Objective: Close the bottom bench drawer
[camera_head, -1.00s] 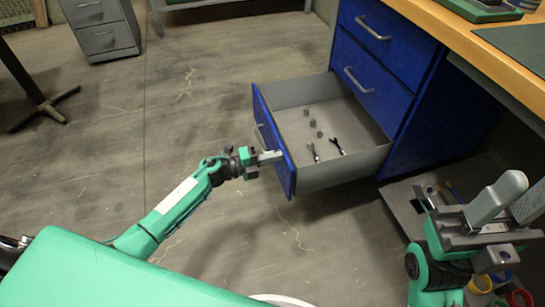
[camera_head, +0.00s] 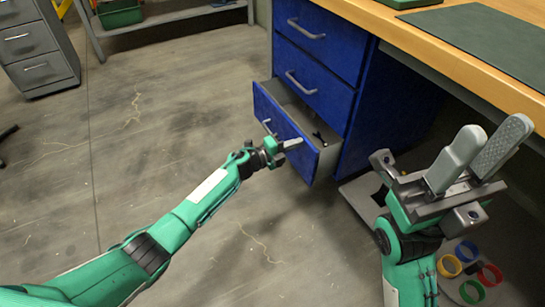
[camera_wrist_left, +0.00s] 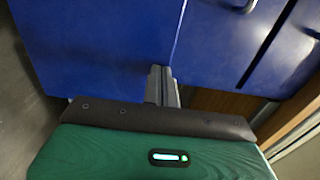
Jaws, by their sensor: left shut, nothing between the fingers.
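The bottom bench drawer (camera_head: 285,130) has a blue front and grey inside. It sticks part of the way out of the blue bench cabinet, with a dark tool in it. My left gripper (camera_head: 292,143) is shut and empty, its fingertips at the outer face of the drawer front. In the left wrist view the shut fingers (camera_wrist_left: 162,85) point at the blue drawer front (camera_wrist_left: 95,50); whether they touch cannot be told. My right gripper (camera_head: 494,132) is open and empty, raised in front of the bench on the right.
Two closed blue drawers (camera_head: 313,60) with grey handles sit above. The wooden benchtop (camera_head: 440,50) overhangs on the right. Coloured rings (camera_head: 470,270) lie low at right. A grey cabinet (camera_head: 35,50) stands far left. The floor left of the drawer is clear.

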